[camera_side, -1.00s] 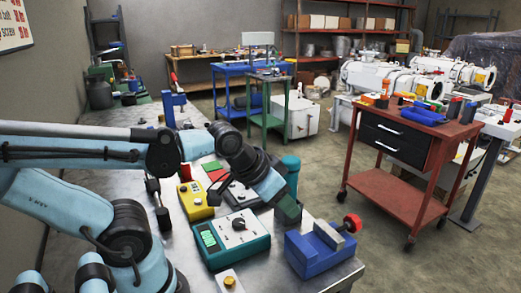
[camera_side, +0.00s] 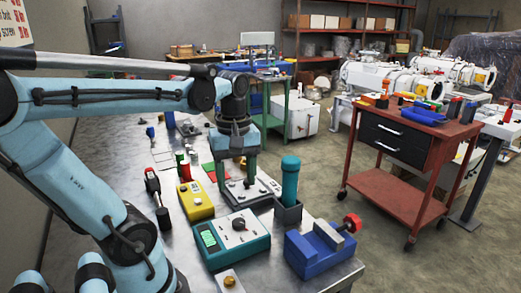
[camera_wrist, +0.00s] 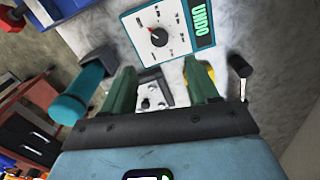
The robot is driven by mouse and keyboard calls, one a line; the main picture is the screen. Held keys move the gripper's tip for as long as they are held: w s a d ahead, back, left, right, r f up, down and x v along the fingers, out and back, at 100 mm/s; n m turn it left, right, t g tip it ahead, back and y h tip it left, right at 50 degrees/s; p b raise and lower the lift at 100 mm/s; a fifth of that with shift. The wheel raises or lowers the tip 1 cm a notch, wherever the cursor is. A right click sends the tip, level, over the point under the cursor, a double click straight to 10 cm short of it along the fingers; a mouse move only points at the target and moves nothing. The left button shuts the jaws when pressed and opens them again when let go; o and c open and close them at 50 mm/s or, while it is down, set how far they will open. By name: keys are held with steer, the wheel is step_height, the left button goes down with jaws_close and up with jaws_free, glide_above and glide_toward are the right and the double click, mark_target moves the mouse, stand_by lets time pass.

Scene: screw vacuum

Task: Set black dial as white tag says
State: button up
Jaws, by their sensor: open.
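A teal box (camera_side: 236,240) carries a black dial (camera_side: 239,224) on a white face and a lit green display. In the wrist view, the teal box's dial (camera_wrist: 159,37) has a red mark, and the display (camera_wrist: 199,20) reads "UNDO". A grey panel (camera_side: 262,190) with small black controls stands behind that box; it also shows between my fingers in the wrist view (camera_wrist: 150,103). My gripper (camera_side: 236,178) is open and empty, pointing down over the grey panel. I cannot tell whether the fingers touch it. I cannot pick out the white tag for certain.
A teal cylinder (camera_side: 290,178) stands upright in a dark holder right of my gripper. A yellow box (camera_side: 195,200) is to the left, and a blue vise (camera_side: 322,250) with a red knob sits at the front right. A red cart (camera_side: 410,150) stands apart from the bench.

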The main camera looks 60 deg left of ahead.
mark_target(238, 221)
steer(key=shift+f, duration=5.7)
steer(key=shift+c, duration=0.3)
steer(key=c, duration=1)
